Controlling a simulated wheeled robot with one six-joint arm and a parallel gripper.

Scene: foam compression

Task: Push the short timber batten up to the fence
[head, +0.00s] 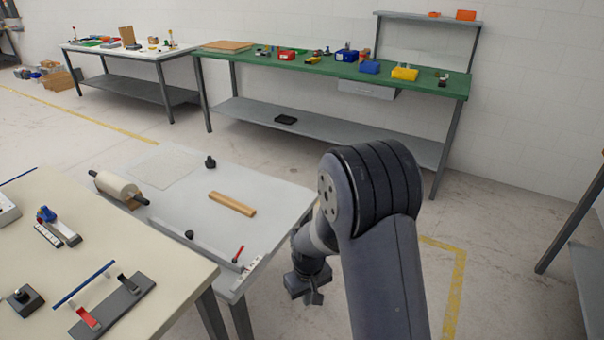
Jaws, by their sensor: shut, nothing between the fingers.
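The short timber batten (232,203) is a light brown wooden strip lying flat on the grey-white table (262,192), slanting slightly down to the right. The fence (195,247) looks to be the long grey bar along the table's near edge, with a black knob (189,235) and a red-handled clamp (239,254) at its right end. A clear gap of tabletop lies between batten and fence. My gripper (314,297) hangs beyond the table's right edge, apart from the batten, pointing down. It looks shut and empty; my arm partly hides it.
A paper roll (118,189) lies at the table's left, a black knob-like object (210,162) behind the batten. A cream bench (150,262) with tools stands nearer. Open floor lies behind, before a green workbench (330,70).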

